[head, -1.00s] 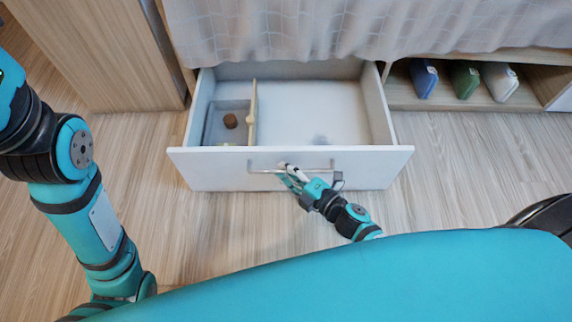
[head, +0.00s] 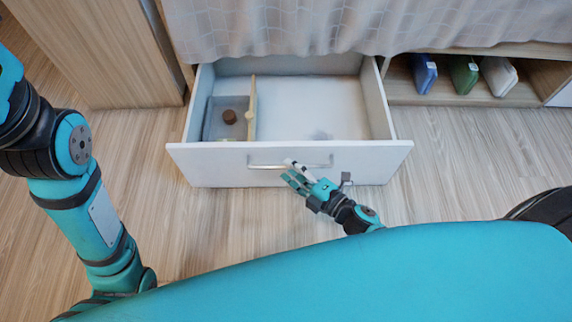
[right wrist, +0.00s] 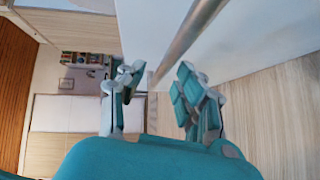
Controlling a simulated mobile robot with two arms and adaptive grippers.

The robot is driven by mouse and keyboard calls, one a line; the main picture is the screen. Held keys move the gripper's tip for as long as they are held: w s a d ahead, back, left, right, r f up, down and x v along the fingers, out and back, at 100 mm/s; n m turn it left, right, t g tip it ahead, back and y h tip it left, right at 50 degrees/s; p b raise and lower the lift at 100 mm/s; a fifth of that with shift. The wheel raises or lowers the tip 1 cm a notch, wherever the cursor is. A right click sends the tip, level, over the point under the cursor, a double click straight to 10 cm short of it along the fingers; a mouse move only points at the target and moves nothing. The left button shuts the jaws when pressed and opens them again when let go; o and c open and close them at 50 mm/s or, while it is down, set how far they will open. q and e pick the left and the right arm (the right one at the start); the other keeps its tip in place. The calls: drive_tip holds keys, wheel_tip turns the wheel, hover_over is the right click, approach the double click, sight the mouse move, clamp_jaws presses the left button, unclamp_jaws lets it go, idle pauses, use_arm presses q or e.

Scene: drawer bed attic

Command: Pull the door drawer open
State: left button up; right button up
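The white drawer (head: 215,168) under the bed stands pulled well out, its inside open to view. Its silver bar handle (head: 265,166) runs across the front and shows in the right wrist view (right wrist: 190,32). My right gripper (head: 291,172) is at the handle's right half, in front of the drawer face. In the right wrist view its fingers (right wrist: 154,95) are spread apart with nothing gripped; the handle runs beyond and between them in the picture. I cannot tell if a finger touches it. My left arm is at the left edge; its gripper is out of view.
The drawer holds a grey tray (head: 212,128) with a brown round item (head: 229,117), beside a wooden divider (head: 252,95). A shelf at right holds blue (head: 424,74), green (head: 464,75) and white (head: 499,77) items. A wooden cabinet (head: 105,50) stands left. Floor before the drawer is clear.

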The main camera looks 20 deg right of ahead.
drive_tip(key=v, duration=0.9)
drive_tip(key=shift+s, duration=0.2)
